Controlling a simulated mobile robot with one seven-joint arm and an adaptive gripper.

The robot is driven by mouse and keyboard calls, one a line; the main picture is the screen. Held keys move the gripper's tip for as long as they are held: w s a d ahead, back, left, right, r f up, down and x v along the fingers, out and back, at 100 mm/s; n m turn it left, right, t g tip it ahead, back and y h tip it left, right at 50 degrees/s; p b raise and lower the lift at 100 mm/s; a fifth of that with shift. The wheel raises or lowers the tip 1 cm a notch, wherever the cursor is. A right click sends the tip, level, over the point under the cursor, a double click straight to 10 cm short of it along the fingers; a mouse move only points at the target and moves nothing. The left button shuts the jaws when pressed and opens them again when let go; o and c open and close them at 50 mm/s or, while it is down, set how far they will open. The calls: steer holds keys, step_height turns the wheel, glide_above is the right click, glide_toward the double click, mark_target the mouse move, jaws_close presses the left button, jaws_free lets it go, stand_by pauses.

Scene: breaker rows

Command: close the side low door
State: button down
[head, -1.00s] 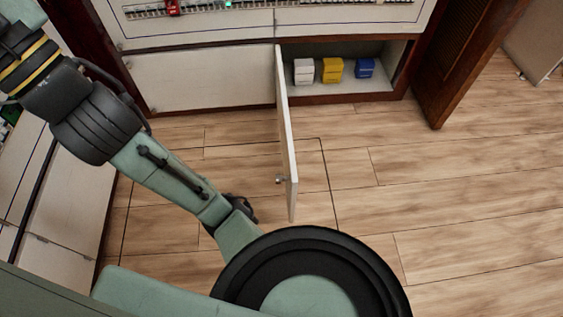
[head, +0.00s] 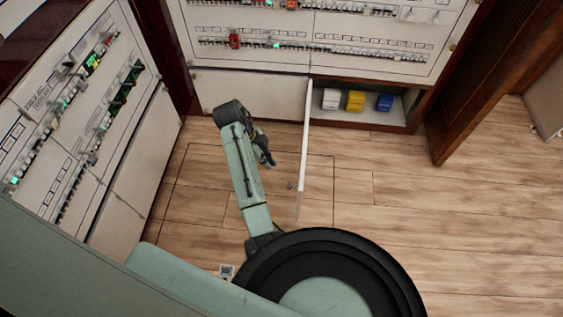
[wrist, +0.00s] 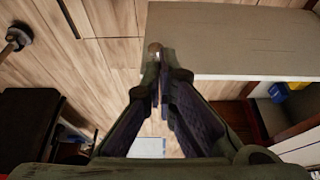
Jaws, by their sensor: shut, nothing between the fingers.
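A low white cabinet door (head: 304,150) stands swung out from the back cabinet, seen nearly edge-on in the head view. A small knob (head: 291,185) is on its left face near the free end. My gripper (head: 271,162) is just left of the door. In the wrist view my gripper (wrist: 160,85) is shut and empty. A pale panel (wrist: 235,40), seemingly the door, lies right of the fingertips. A small round metallic thing (wrist: 154,48) shows at the fingertips; I cannot tell whether they touch it.
The open compartment holds white boxes (head: 331,99), yellow boxes (head: 355,100) and blue boxes (head: 384,103). A breaker cabinet (head: 90,120) lines the left side. A brown louvred door (head: 480,85) stands open at right. The wooden floor right of the white door is clear.

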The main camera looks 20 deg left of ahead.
steer(key=shift+w+d+f, duration=0.35)
steer(key=shift+d+f, duration=0.85)
steer(key=shift+f, duration=0.3)
steer(key=shift+w+d+f, duration=0.35)
steer(key=shift+d+f, duration=0.9)
steer(key=shift+f, duration=0.25)
steer(key=shift+w+d+f, duration=0.35)
steer(key=shift+d+f, duration=0.85)
steer(key=shift+f, duration=0.3)
